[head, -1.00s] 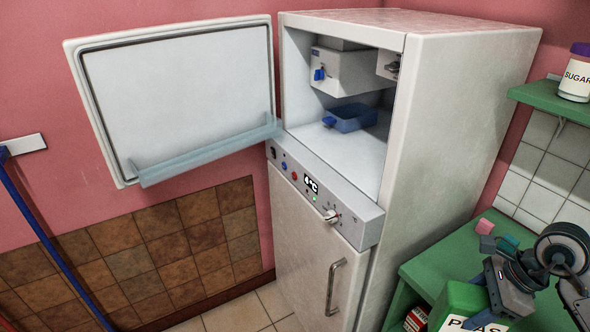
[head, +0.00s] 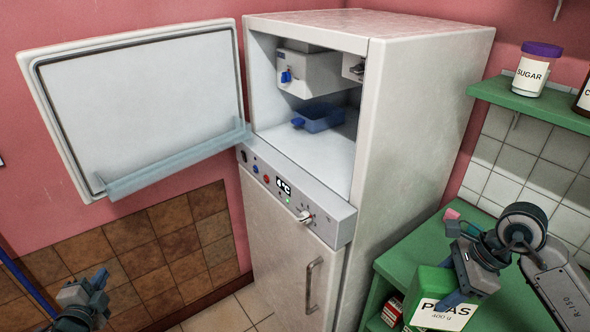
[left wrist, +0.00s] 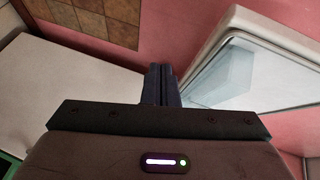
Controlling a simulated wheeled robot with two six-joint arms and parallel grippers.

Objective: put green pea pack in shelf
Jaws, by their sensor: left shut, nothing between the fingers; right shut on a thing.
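The green pea pack (head: 432,305), with a white label reading PEAS, is at the lower right of the head view. My right gripper (head: 455,293) is shut on its upper right part and holds it upright beside the green counter. My left gripper (head: 98,282) is at the lower left of the head view, away from the pack. It is shut and empty; its closed fingers show in the left wrist view (left wrist: 161,84). The fridge's upper compartment (head: 285,140) stands open, with a blue tray (head: 322,119) inside.
The open fridge door (head: 140,100) with its clear door shelf (head: 175,163) extends left. The green counter (head: 425,245) is on the right, with a small red box (head: 391,310) below. A sugar jar (head: 535,72) stands on a green wall shelf (head: 530,105).

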